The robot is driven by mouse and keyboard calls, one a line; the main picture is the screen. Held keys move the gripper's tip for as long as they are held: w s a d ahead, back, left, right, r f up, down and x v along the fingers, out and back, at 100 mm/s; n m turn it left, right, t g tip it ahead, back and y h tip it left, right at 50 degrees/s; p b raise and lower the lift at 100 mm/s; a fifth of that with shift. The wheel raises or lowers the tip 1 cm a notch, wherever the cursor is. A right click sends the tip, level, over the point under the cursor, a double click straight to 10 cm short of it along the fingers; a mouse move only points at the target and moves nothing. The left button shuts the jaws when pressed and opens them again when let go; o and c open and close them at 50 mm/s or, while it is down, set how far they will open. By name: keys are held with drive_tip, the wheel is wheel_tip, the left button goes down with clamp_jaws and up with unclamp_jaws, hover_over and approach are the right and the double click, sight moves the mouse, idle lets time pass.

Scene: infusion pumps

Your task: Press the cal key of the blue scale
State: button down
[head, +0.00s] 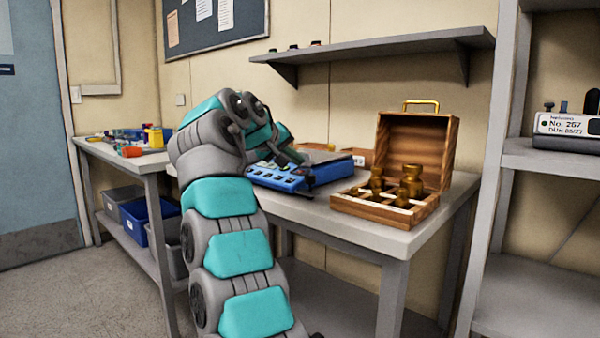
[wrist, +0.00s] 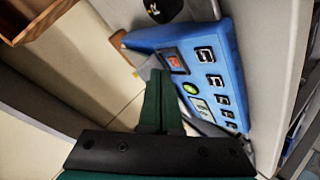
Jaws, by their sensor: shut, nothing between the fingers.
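The blue scale (head: 280,178) stands on the grey bench in the head view, partly behind my arm. In the wrist view the blue scale (wrist: 222,45) is seen from above and tilted, with a row of dark square keys (wrist: 214,82), a red-lit square (wrist: 174,61), a green round spot (wrist: 190,89) and a small pale display (wrist: 200,106). The key labels are too small to read, so I cannot tell which is the cal key. My gripper (wrist: 159,75) is shut and empty, its green fingers over the scale's edge; contact cannot be told.
An open wooden case (head: 385,212) with brass weights stands right of the scale; its corner (wrist: 28,22) shows in the wrist view. A wall shelf (head: 375,72) hangs above. Coloured items (head: 130,151) lie on the left bench. A shelf rack (head: 550,160) stands at right.

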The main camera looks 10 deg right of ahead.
idle(0.7)
drive_tip(key=shift+w+d+f+b, duration=0.1)
drive_tip(key=shift+f+b, duration=0.3)
drive_tip(key=shift+b, duration=0.05)
drive_tip(key=shift+f+b, duration=0.35)
idle(0.5)
drive_tip(key=shift+r, duration=0.1)
drive_tip(key=shift+r+p, duration=0.6)
drive_tip(key=shift+r, duration=0.1)
drive_tip(key=r+p, duration=0.3)
drive_tip(key=s+a+r+p, duration=0.1)
drive_tip(key=r, duration=0.1)
drive_tip(key=shift+a+f, duration=0.1)
idle(0.4)
idle(0.4)
